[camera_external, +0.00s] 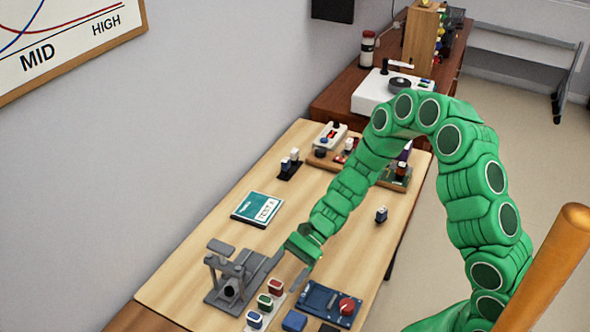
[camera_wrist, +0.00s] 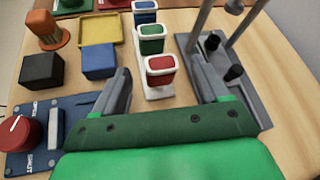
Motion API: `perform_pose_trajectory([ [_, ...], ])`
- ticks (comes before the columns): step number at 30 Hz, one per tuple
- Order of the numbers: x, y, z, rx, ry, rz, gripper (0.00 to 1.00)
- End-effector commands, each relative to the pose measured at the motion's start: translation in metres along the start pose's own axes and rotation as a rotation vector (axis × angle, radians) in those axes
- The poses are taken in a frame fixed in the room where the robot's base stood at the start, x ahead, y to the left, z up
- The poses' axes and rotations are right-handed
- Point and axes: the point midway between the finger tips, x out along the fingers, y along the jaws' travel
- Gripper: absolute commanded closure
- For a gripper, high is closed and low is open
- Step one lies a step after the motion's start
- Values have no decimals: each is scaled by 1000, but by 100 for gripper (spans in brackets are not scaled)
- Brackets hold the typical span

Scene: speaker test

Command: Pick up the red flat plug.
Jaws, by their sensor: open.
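The red flat plug (camera_wrist: 160,64) sits upright in the end slot of a white holder (camera_wrist: 156,91), nearest my gripper in the wrist view. A green plug (camera_wrist: 151,38) and a blue plug (camera_wrist: 145,11) stand in the same row behind it. The red plug (camera_external: 275,286) also shows in the external view, just below my gripper (camera_external: 288,268). My gripper (camera_wrist: 163,88) is open, with one finger on each side of the red plug's line in the wrist view. The fingers appear apart from the plug; their exact height above it is unclear.
A grey stand (camera_wrist: 268,112) with posts is close to the right finger. A blue panel with a red knob (camera_wrist: 18,135) lies at the left. A teal book (camera_external: 257,208) lies mid-table.

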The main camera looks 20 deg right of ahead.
Motion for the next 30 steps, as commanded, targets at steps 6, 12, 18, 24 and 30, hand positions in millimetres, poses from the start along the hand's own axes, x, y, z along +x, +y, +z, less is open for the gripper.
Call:
perform_pose_trajectory([
  [6, 27, 1, -1, 0, 0, 3, 26],
  [12, 37, 1, -2, -1, 2, 2, 26],
  [18, 37, 1, -2, -1, 2, 2, 26],
  [24, 37, 1, -2, 0, 1, 1, 52],
  [30, 37, 1, -2, 0, 1, 1, 79],
])
